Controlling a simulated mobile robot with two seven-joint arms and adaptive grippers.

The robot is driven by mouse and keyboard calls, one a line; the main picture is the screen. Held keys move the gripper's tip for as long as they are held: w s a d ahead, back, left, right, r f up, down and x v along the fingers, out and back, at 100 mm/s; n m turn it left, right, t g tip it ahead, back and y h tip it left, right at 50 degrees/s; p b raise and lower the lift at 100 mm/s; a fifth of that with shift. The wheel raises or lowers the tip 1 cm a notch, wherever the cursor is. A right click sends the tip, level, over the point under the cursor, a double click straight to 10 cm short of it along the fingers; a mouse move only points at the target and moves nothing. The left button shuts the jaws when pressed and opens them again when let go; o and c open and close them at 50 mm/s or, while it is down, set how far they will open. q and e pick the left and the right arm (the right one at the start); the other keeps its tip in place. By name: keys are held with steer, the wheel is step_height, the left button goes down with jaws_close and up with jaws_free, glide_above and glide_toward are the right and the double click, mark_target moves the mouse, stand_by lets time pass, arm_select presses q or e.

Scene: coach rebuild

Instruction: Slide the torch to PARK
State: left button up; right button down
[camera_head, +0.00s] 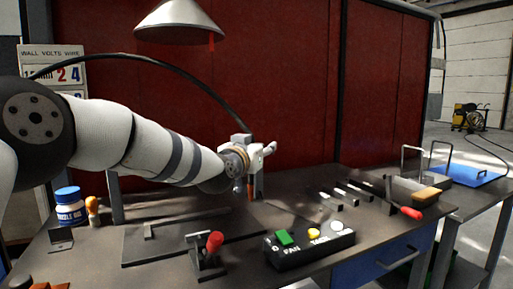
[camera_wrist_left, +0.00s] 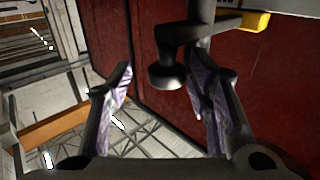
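My left arm reaches in from the left, and its left gripper (camera_head: 262,152) is over the middle of the workbench. Head-view details of its fingers are small. In the left wrist view, the left gripper (camera_wrist_left: 165,92) has its two purple-padded fingers apart. A dark round-ended part (camera_wrist_left: 167,74) on a dark post shows between and beyond them; I cannot tell whether it belongs to the torch. In the head view a black cable (camera_head: 165,62) runs down behind the gripper. The torch itself is not clearly distinguishable, and no PARK mark is readable. The right gripper is out of view.
The workbench (camera_head: 350,222) holds a clamp with a red handle (camera_head: 214,241), a button box (camera_head: 310,246), a blue-capped bottle (camera_head: 69,206), and several tools at the right. A lamp hood (camera_head: 180,22) hangs above.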

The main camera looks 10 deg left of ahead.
arm_select(q)
steer(key=shift+a, duration=0.1)
steer(key=s+a, duration=0.2)
steer(key=s, duration=1)
steer(key=shift+a, duration=0.15)
